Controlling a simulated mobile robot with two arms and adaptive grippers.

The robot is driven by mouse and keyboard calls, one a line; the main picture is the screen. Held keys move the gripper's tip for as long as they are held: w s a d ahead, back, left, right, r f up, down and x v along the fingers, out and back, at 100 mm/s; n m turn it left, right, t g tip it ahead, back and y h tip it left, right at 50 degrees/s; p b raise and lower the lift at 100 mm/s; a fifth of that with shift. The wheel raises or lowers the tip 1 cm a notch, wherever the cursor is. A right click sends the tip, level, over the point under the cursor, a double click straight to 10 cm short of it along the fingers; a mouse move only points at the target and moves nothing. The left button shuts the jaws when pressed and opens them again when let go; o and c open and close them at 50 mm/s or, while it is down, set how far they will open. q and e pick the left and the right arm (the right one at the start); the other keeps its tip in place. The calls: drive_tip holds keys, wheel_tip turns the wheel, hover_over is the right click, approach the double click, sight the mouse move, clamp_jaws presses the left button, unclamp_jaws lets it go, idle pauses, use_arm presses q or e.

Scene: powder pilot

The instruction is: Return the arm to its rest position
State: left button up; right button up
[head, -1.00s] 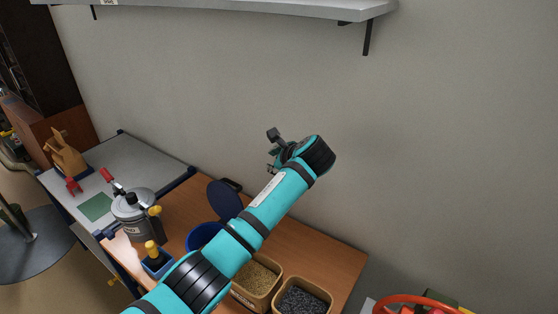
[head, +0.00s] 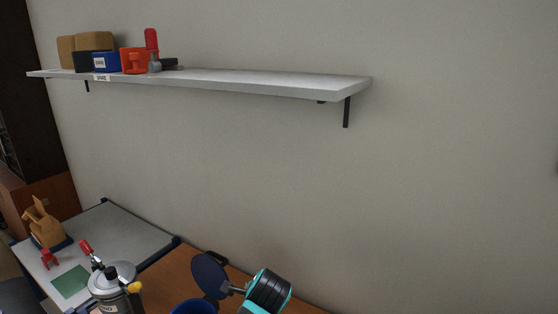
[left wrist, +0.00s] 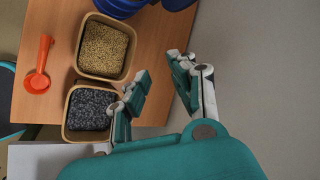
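My left arm shows as a teal and black wrist at the bottom edge of the head view. Its gripper (head: 234,291) is only partly seen there, in front of the blue lid (head: 210,276). In the left wrist view my left gripper (left wrist: 158,66) has its two fingers spread apart with nothing between them. My right gripper is in neither view.
The left wrist view shows a box of yellow grains (left wrist: 103,48), a box of dark grains (left wrist: 90,110) and an orange scoop (left wrist: 38,80). The head view shows a grey canister (head: 112,285) and a laden wall shelf (head: 270,88). The wall right of the shelf is bare.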

use_arm(q)
drive_tip(key=s+a+f+n+g+h, duration=0.1)
drive_tip(key=s+a+f+n, duration=0.35)
drive_tip(key=s, duration=0.45)
drive_tip(key=s+a+f+n+g+h, duration=0.1)
drive_tip(key=s+a+f+n, duration=0.2)
drive_tip(key=s+f, duration=0.45)
drive_tip(key=s+a+r+n+g, duration=0.1)
drive_tip(key=s+a+r+n, duration=0.15)
drive_tip(key=s, duration=0.65)
drive_tip(key=s+a+r+n, duration=0.1)
drive_tip(key=s+a+n, duration=0.3)
drive_tip(key=s, duration=0.5)
wheel_tip(320, 180, down, 32)
drive_tip(key=s+g+b, duration=0.1)
drive_tip(key=g+b, duration=0.1)
drive_tip(key=b, duration=0.6)
drive_tip(key=s+a+f+b, duration=0.1)
drive_tip(key=s+f+b, duration=0.2)
drive_tip(key=s+f, duration=0.5)
drive_tip(key=s+a+f+g+b, duration=0.1)
drive_tip(key=s+a+f+b, duration=0.1)
drive_tip(key=s+f, duration=0.7)
wheel_tip(320, 180, down, 8)
drive_tip(key=shift+s+r+h+b, duration=0.15)
drive_tip(key=shift+r+h+b, duration=0.15)
drive_tip(key=shift+b, duration=0.45)
drive_tip(key=shift+f, duration=0.1)
